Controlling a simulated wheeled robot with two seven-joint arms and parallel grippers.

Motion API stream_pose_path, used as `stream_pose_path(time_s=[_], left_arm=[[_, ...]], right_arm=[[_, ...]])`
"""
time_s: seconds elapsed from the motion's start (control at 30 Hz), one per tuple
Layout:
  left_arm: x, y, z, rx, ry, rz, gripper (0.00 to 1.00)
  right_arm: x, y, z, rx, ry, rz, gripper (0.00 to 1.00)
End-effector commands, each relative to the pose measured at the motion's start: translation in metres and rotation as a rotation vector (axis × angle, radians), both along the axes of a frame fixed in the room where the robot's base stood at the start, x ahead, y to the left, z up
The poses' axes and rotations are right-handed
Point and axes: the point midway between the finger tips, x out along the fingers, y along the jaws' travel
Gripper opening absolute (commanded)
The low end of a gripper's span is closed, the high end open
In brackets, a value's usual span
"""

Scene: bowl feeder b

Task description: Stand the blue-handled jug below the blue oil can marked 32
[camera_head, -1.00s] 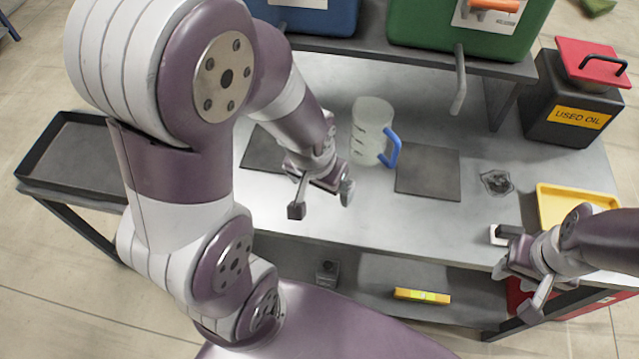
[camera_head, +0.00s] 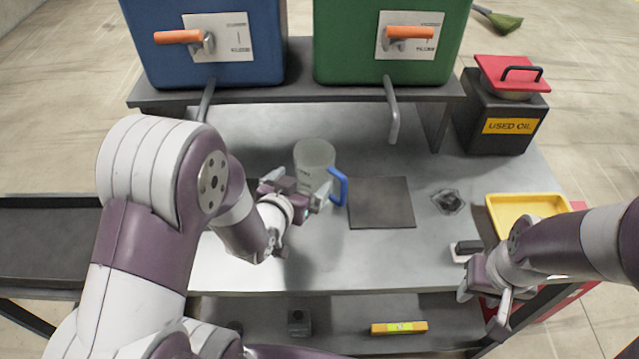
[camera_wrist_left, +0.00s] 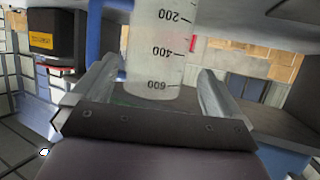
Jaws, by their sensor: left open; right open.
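The clear jug (camera_head: 314,158) with a blue handle (camera_head: 339,187) stands upright on the grey bench, left of a dark square pad. My left gripper (camera_head: 297,188) is open at the jug's near side. In the left wrist view the jug (camera_wrist_left: 156,55), with its scale marks, shows between the two open fingers (camera_wrist_left: 155,95). I cannot tell if they touch it. The blue oil can (camera_head: 215,45) stands on the shelf at the back left, its spout (camera_head: 206,100) hanging down; its label number is too small to read. My right gripper (camera_head: 484,307) is open and empty near the bench's front edge.
A used oil box (camera_head: 497,125), yellow tray (camera_head: 527,203) and small block (camera_head: 466,250) are at right. My left arm hides part of the bench's left side.

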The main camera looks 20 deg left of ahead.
Motion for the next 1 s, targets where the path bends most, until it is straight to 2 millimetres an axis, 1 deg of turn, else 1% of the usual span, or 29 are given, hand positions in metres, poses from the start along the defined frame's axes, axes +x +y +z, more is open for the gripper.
stream_pose_path(time_s=[0.03,0.17,0.3,0.4,0.5,0.67,0.77,0.8,0.87,0.9,1.0], left_arm=[[0.007,-0.001,-0.004,0.001,0.002,-0.001,1.0],[0.02,-0.003,-0.009,0.0,0.002,-0.002,1.0],[0.043,-0.009,-0.022,0.001,0.003,-0.003,1.0],[0.057,-0.01,-0.028,0.001,0.003,0.0,1.0],[0.062,-0.011,-0.029,0.001,0.002,0.0,1.0],[0.062,-0.011,-0.029,0.001,0.002,0.0,1.0],[0.062,-0.011,-0.029,0.001,0.002,0.0,0.71],[0.062,-0.011,-0.029,0.001,0.002,0.0,0.58],[0.062,-0.011,-0.029,0.001,0.001,0.0,0.56],[0.062,-0.011,-0.029,0.001,0.001,0.0,0.51],[0.062,-0.011,-0.029,0.001,0.002,0.0,0.51]], right_arm=[[0.0,0.0,-0.001,0.0,0.0,0.0,0.43],[0.0,0.0,-0.002,0.0,0.0,0.0,0.43],[0.0,0.0,-0.002,0.0,0.0,0.0,0.43],[0.0,0.0,-0.003,0.0,0.0,0.0,0.43],[0.0,0.0,-0.003,0.0,0.0,0.0,0.43],[0.0,0.0,-0.003,0.0,0.0,0.0,0.43],[0.0,0.0,-0.003,0.0,0.0,0.0,0.43],[0.0,0.0,-0.003,0.0,0.0,0.0,0.43],[0.0,0.0,-0.003,0.0,0.0,0.0,0.43],[0.0,0.0,-0.003,0.0,0.0,0.0,0.43],[0.0,0.0,-0.003,0.0,0.0,0.0,0.43]])
